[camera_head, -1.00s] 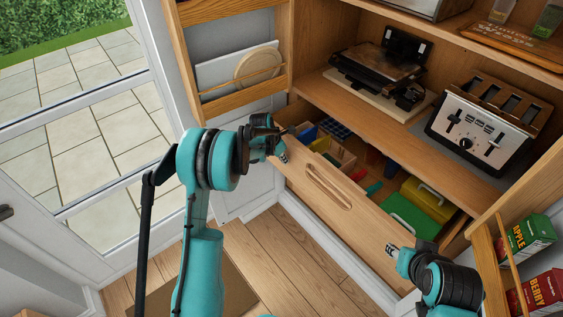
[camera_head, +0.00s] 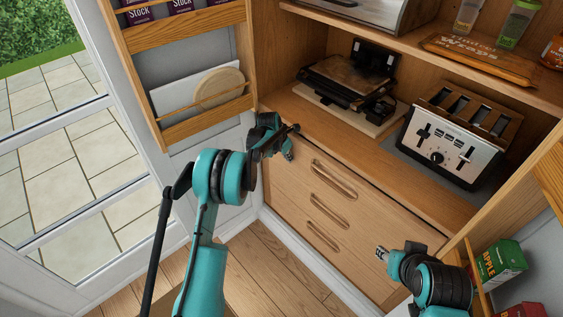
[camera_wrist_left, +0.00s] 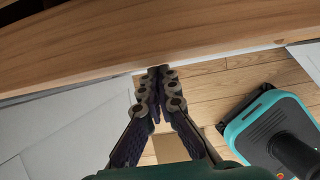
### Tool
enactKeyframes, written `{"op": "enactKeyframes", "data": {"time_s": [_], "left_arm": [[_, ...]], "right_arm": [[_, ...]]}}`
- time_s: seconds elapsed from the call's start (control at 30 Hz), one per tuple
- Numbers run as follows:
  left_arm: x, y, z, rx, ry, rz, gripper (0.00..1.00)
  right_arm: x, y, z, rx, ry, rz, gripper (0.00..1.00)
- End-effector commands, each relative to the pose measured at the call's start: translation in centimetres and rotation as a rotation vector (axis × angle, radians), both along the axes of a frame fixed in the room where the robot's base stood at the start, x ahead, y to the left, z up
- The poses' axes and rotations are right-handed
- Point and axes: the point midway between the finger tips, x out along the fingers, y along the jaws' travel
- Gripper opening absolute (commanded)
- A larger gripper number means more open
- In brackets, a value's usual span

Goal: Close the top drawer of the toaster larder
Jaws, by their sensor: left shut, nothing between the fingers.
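The toaster larder's top drawer (camera_head: 350,197) has a wooden front with a slot handle. It looks flush with the drawers below, and its inside is hidden under the shelf. The toaster (camera_head: 450,145) stands on the shelf above. My left gripper (camera_head: 290,147) is shut and empty at the upper left corner of the drawer front. In the left wrist view my left gripper (camera_wrist_left: 158,70) has its fingertips together near a wooden edge (camera_wrist_left: 160,35); I cannot tell whether they touch it. My right gripper (camera_head: 382,252) is in front of the drawers' lower right; its finger state is unclear.
The left door rack (camera_head: 190,128) holds boards and stock boxes. A sandwich press (camera_head: 345,85) stands beside the toaster. The right door rack holds an apple box (camera_head: 502,262). Open wooden floor (camera_head: 260,262) lies in front of the drawers.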

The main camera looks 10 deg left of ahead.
Motion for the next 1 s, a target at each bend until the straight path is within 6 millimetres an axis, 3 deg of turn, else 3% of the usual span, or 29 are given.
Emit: {"op": "enactKeyframes", "data": {"time_s": [0.4, 1.0], "left_arm": [[2.4, -1.6, 0.0, 0.001, -0.001, 0.000, 0.00], [2.5, -1.3, 0.1, -0.003, -0.005, 0.000, 0.00]], "right_arm": [[0.0, 0.0, 0.2, 0.000, 0.000, 0.000, 0.38], [0.0, 0.0, 0.1, 0.000, 0.000, 0.000, 0.38]]}}
